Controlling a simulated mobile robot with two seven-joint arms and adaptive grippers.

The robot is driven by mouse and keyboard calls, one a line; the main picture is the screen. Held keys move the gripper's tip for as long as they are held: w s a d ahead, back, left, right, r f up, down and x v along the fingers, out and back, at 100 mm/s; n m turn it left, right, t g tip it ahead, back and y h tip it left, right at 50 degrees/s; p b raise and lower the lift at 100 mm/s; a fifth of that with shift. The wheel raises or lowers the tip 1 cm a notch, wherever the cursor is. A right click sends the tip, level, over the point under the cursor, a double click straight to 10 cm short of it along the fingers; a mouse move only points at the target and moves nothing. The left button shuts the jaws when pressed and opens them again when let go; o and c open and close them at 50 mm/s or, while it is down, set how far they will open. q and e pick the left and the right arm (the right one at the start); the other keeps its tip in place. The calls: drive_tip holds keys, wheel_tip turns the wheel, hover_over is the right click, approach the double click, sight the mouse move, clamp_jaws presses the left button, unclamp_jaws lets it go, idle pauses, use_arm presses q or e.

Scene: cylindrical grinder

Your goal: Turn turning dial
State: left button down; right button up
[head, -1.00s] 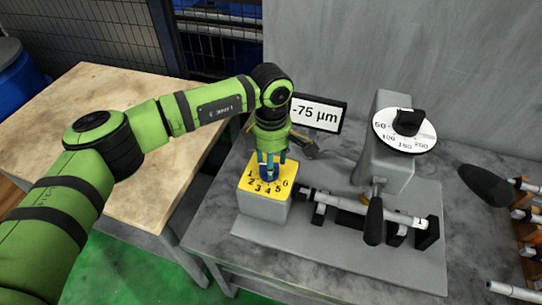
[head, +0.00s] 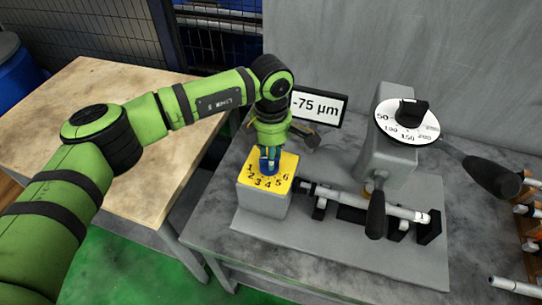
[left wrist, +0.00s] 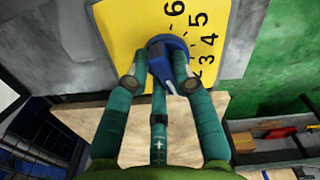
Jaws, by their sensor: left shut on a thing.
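The blue turning dial (head: 269,166) sits on the yellow numbered top (head: 254,177) of a grey box. The numbers run in an arc from 1 to 6. My left gripper (head: 269,156) comes down on the dial from above and is shut on it. In the left wrist view the blue dial (left wrist: 170,62) is between my teal fingers (left wrist: 160,78), with one on each side. Its pointer with a white mark lies near the low-number end, close to 2. The exact setting is hard to read. My right gripper is not in view.
A display (head: 317,107) behind the dial reads -75 µm. To the right is a grey machine head with a white scale dial (head: 410,135), above a light shaft (head: 370,204). A dark handle (head: 490,178) is at the right. A wooden table (head: 95,140) stands left.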

use_arm(q)
drive_tip(key=n+b, duration=0.5)
drive_tip(key=b, duration=0.1)
drive_tip(key=shift+w+a+f+n, duration=0.1)
drive_tip(key=shift+a+f+n, duration=0.05)
drive_tip(key=shift+f+n, duration=0.2)
drive_tip(key=n+b, duration=0.2)
drive_tip(key=n, duration=0.1)
drive_tip(key=shift+r+b, duration=0.15)
drive_tip(key=shift+b, duration=0.15)
drive_tip(key=shift+a+r+n+b, duration=0.15)
drive_tip(key=shift+n+b, duration=0.4)
drive_tip(key=shift+n, duration=0.3)
drive_tip(key=c, duration=1)
unclamp_jaws()
drive_tip(key=shift+c, duration=0.2)
drive_tip(key=shift+r, duration=0.15)
wheel_tip(320, 180, up, 12)
